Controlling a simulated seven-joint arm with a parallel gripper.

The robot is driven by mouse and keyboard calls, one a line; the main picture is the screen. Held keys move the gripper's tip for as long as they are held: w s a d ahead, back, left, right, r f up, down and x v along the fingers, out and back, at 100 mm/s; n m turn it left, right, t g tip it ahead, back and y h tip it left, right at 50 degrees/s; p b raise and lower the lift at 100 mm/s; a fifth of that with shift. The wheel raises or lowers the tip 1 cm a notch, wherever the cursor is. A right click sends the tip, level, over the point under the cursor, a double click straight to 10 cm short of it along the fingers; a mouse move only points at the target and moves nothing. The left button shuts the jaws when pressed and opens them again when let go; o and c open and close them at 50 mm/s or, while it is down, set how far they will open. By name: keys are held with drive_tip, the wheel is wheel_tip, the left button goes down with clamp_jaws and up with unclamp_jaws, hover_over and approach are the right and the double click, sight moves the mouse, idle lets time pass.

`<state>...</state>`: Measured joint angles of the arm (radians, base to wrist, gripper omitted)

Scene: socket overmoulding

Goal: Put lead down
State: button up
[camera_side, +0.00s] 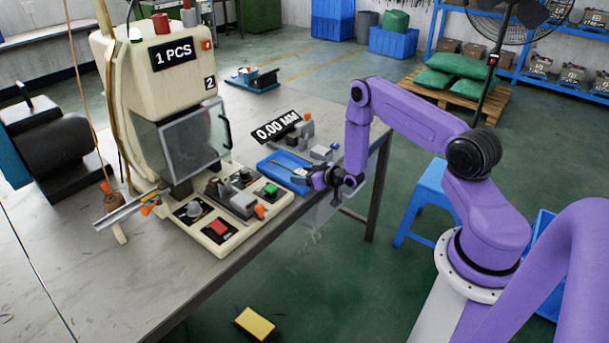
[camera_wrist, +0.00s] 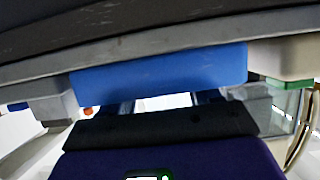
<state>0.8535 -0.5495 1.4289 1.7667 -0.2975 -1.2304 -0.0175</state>
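My gripper (camera_side: 335,179) is at the table's front edge, beside the right end of a blue tray (camera_side: 283,169). It is too small there to tell whether its fingers are open or shut. In the wrist view the dark end of my wrist fills the lower middle, and the fingertips cannot be made out. A blue block-like surface (camera_wrist: 160,72), perhaps the tray's side, crosses that view above it. I cannot make out a lead for certain in either view. Small dark and pale parts lie in the tray.
A cream moulding machine (camera_side: 165,80) marked "1 PCS" stands left of the tray, with its clear guard (camera_side: 197,140) in front. Its base carries a red button (camera_side: 218,228) and green button (camera_side: 270,189). A "0.00 MM" display (camera_side: 277,125) stands behind the tray. A translucent bag-like thing (camera_side: 322,212) hangs below the table edge.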

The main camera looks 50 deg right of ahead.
drive_tip(key=shift+r, duration=0.2)
drive_tip(key=v, duration=1.2)
drive_tip(key=w+a+r+n+g+y, duration=0.3)
drive_tip(key=a+r+n, duration=0.1)
drive_tip(key=a, duration=0.7)
drive_tip(key=s+a+r+n+g, duration=0.4)
drive_tip(key=a+r, duration=0.3)
drive_tip(key=a, duration=0.4)
drive_tip(key=s+a+r+n+g, duration=0.1)
drive_tip(key=s+a+r+g, duration=0.2)
drive_tip(key=s, duration=0.4)
drive_tip(key=s+a+r+n+g, duration=0.1)
drive_tip(key=s+a+r, duration=0.25)
drive_tip(key=s, duration=0.35)
drive_tip(key=s+d+r+n+g+h, duration=0.1)
drive_tip(key=s+d+r, duration=0.1)
drive_tip(key=s, duration=0.4)
drive_tip(key=s+d+r+n+g+h, duration=0.1)
drive_tip(key=s+d+r, duration=0.1)
drive_tip(key=s+r, duration=0.2)
drive_tip(key=s, duration=0.3)
drive_tip(key=shift+s+n+h, duration=0.3)
drive_tip(key=shift+s, duration=0.05)
